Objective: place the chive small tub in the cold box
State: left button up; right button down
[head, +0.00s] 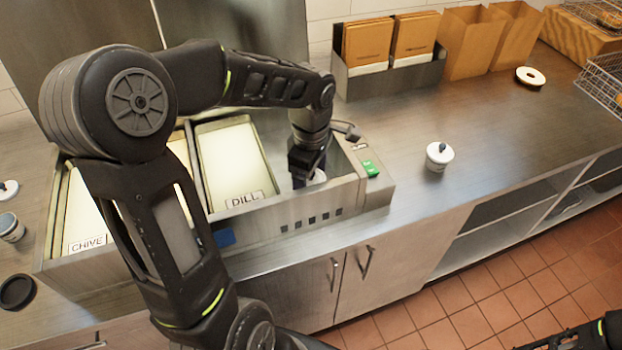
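My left gripper (306,172) points down into the open right-hand well of the steel cold box (300,222). A small whitish tub (317,178) shows at its fingertips, mostly hidden by the gripper. I cannot tell if the fingers are closed on it or what its label says. Another small white tub (439,156) with a dark knob on its lid stands upright on the counter to the right; its flavour is not readable. The wells marked CHIVE (87,243) and DILL (244,200) are pale inside.
Brown paper bags (470,42) and a steel holder of brown packets (390,75) stand at the back. A grey tub (11,228) and dark round dish (17,292) sit far left. The middle-right counter is mostly clear.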

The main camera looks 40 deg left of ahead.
pick_arm(q)
notch_tip(320, 180, up, 12)
jog(key=shift+r+b, duration=0.2)
jog(key=shift+b, duration=0.15)
dwell(0.5)
